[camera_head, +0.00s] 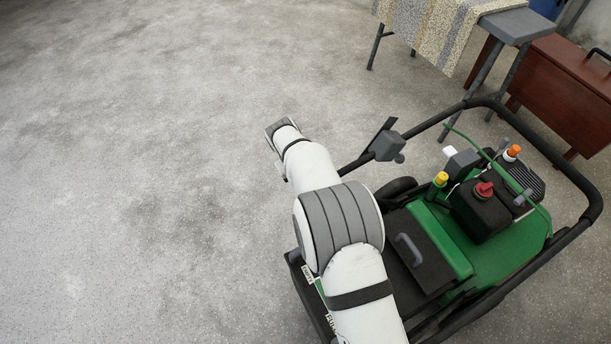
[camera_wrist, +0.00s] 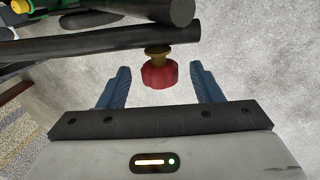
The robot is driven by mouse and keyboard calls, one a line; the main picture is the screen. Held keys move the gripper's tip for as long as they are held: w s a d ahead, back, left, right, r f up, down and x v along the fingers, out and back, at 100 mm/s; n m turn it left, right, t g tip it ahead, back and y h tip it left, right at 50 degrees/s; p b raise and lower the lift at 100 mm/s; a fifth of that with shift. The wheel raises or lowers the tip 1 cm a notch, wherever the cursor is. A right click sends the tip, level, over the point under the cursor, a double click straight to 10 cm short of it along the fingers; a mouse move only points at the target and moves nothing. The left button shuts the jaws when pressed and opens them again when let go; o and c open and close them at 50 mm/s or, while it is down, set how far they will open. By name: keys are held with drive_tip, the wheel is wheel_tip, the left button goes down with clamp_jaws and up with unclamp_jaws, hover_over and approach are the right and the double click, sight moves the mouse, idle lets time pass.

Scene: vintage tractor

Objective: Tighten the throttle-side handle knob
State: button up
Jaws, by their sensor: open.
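In the wrist view, a red lobed knob (camera_wrist: 159,74) with a brass-coloured collar (camera_wrist: 158,51) sits against a dark handle tube (camera_wrist: 100,46). My gripper (camera_wrist: 161,71) is open, with one blue finger on each side of the knob. Gaps show between the fingers and the knob, so they look apart from it. In the head view, the green machine (camera_head: 440,235) has a black handlebar (camera_head: 560,170) with a grey box (camera_head: 388,146) on it. My white arm reaches toward the handlebar's left side there; my gripper and this knob cannot be made out in that view.
A second dark tube (camera_wrist: 150,9) runs close above the handle tube in the wrist view. On the machine are red (camera_head: 483,190), yellow (camera_head: 441,178) and orange (camera_head: 513,151) caps. A cloth-covered table (camera_head: 517,25) and brown cabinet (camera_head: 570,90) stand behind. Concrete floor at left is clear.

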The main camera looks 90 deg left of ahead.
drive_tip(key=v, duration=0.7)
drive_tip(key=shift+w+f+g, duration=0.1)
drive_tip(key=shift+w+g, duration=0.2)
drive_tip(key=shift+w, duration=0.1)
drive_tip(key=shift+w+a+f+g+h, duration=0.2)
drive_tip(key=shift+w+g+h, duration=0.15)
drive_tip(key=shift+w+g, duration=0.15)
drive_tip(key=shift+w+a+f+g+h, duration=0.15)
drive_tip(key=shift+w+g+h, duration=0.25)
drive_tip(key=shift+w, duration=0.2)
drive_tip(key=shift+w+a+r+g+h+b, duration=0.15)
drive_tip(key=shift+w+a+g, duration=0.1)
drive_tip(key=shift+g, duration=0.35)
drive_tip(key=shift+w+a+r+g+h+b, duration=0.15)
drive_tip(key=shift+w+g, duration=0.1)
drive_tip(key=shift+g, duration=0.35)
drive_tip(key=f, duration=0.5)
drive_tip(key=s+f, duration=0.1)
drive_tip(key=f, duration=0.1)
drive_tip(key=shift+s+d+f, duration=0.1)
drive_tip(key=shift+d+f, duration=0.2)
drive_tip(key=shift+c, duration=0.2)
